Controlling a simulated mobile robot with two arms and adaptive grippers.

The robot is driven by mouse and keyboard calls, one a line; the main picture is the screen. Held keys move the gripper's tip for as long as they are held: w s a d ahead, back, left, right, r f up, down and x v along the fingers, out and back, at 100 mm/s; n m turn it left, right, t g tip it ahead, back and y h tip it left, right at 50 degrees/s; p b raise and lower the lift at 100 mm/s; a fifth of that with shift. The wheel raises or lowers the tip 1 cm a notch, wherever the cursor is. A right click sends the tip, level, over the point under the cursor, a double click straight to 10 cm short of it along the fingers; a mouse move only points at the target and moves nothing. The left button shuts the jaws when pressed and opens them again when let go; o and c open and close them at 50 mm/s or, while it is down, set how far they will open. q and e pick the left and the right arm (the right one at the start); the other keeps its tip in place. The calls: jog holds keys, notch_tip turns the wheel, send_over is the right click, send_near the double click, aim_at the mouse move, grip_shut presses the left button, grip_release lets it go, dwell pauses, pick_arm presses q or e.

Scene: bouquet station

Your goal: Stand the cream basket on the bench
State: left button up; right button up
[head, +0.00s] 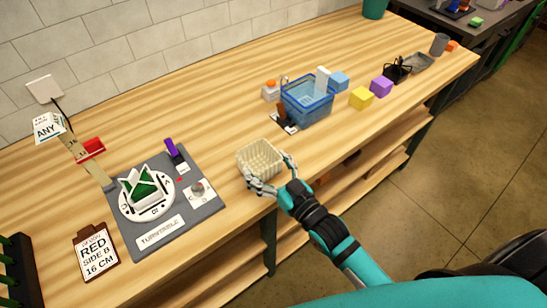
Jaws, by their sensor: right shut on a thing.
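The cream basket (258,157) is a small, light woven box with an open top. It is over the front part of the wooden bench (215,122), just right of the turntable. My right gripper (268,180) is shut on the basket at its near right side. The basket looks roughly upright; I cannot tell whether its bottom touches the bench. My left gripper is not in the picture.
A grey turntable board (203,222) lies left of the basket. A clipboard (96,252) lies front left. Bench between turntable and blue basket is mostly clear.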

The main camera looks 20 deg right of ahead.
aim_at(282, 171)
jog(key=shift+w+d, duration=1)
jog(key=shift+d, duration=0.05)
jog(key=f, duration=0.2)
jog(key=w+p, duration=0.1)
jog(key=shift+d+f, duration=0.4)
jog(key=shift+f, duration=0.5)
jog(key=o, duration=1)
jog(key=shift+f, duration=0.15)
jog(key=shift+s, duration=0.1)
